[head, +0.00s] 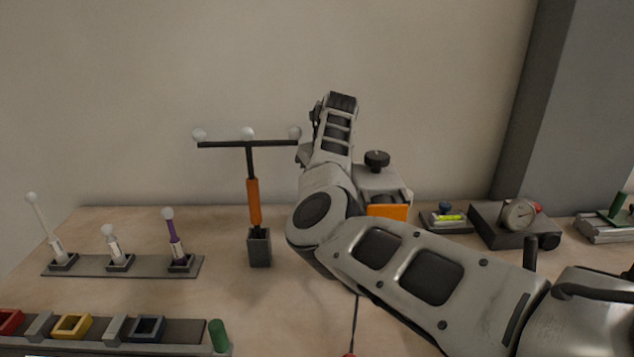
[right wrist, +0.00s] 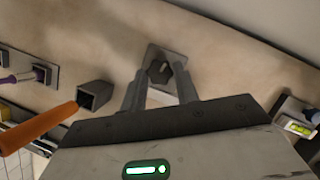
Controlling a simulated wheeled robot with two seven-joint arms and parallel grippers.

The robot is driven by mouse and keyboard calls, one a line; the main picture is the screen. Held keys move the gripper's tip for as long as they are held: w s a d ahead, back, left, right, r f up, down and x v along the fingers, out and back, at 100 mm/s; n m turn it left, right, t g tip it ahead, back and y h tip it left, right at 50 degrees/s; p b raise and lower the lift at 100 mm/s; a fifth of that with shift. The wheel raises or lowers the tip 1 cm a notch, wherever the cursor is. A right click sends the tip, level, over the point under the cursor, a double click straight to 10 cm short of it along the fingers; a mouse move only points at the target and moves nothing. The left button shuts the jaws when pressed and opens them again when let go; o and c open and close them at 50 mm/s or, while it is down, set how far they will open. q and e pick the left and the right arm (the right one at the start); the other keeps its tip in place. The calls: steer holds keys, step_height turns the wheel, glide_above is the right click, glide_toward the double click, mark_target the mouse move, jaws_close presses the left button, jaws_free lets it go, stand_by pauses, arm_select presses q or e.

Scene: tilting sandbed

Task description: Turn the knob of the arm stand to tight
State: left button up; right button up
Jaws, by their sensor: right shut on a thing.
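My right gripper (right wrist: 161,80) is shut on a small dark grey faceted knob (right wrist: 160,71), which shows in the right wrist view between the fingertips. Behind the knob is a grey plate (right wrist: 153,56) over the tabletop. In the head view my right arm hides the fingertips and what they hold. Beside that arm a black round knob (head: 377,158) sits on a grey block above an orange face; I cannot tell whether these belong to the arm stand. The knob's setting cannot be read. My left gripper is out of view.
A T-shaped stand (head: 253,200) with an orange grip and white balls stands left of my arm. A spirit level (head: 450,217) and a dial gauge (head: 519,215) lie to the right. A rack (head: 85,267) with ball-topped rods is at left. The wall is close behind.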

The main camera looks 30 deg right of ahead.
steer(key=shift+a+m+h, duration=0.1)
steer(key=shift+m+h, duration=0.3)
steer(key=shift+m, duration=0.7)
steer(key=o, duration=1)
steer(key=shift+c, duration=0.2)
steer(key=shift+r, duration=0.15)
steer(key=b+v, duration=0.1)
steer(key=v, duration=1.4)
steer(key=shift+s+r+b, duration=0.2)
steer(key=shift+r+b, duration=0.1)
steer(key=shift+b, duration=0.1)
